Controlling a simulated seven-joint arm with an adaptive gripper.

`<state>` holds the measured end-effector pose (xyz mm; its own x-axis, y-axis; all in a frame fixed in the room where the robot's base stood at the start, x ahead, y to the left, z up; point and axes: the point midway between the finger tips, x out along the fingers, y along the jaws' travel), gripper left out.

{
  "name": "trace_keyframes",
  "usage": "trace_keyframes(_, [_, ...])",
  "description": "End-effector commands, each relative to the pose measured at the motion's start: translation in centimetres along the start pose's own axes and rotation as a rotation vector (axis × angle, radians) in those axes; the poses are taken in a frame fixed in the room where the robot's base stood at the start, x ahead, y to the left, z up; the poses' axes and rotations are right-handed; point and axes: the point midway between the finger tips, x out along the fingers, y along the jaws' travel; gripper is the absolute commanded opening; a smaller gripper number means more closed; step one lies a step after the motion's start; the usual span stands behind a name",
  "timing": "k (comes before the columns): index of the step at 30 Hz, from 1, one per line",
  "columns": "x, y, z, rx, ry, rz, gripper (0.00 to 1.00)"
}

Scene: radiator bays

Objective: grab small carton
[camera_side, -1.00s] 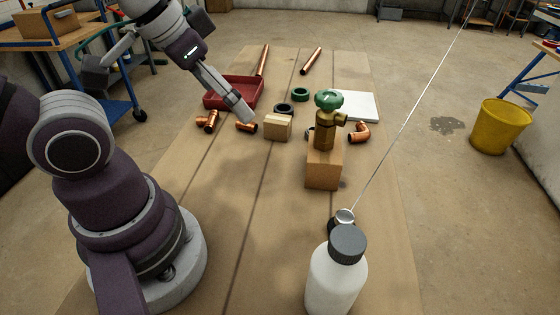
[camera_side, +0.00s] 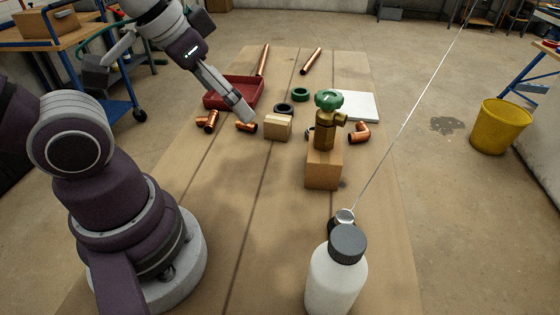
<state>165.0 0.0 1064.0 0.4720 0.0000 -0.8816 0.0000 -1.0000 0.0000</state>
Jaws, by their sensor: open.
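The small carton (camera_side: 277,129) is a light brown box standing on the wooden table, left of the brass valve. My gripper (camera_side: 245,116) is just left of the carton and a little above the table, tilted down toward it. It is open, with nothing seen between its fingers. The fingers overlap in this view, and I cannot tell the exact gap to the carton.
A brass valve with green handle (camera_side: 326,118) sits on a larger brown box (camera_side: 323,170) to the right. Copper fittings (camera_side: 359,132) lie around. A red tray (camera_side: 234,92) is behind my gripper. A white bottle (camera_side: 336,275) stands in front. The table's middle front is clear.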

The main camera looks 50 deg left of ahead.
Motion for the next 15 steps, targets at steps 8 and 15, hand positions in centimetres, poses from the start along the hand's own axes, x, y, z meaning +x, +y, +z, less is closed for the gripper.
trace_keyframes(8, [1.1, -1.1, -2.3, -0.093, -0.026, -0.026, 0.94])
trace_keyframes(15, [8.4, -7.4, -8.1, -0.408, -0.076, -0.16, 0.94])
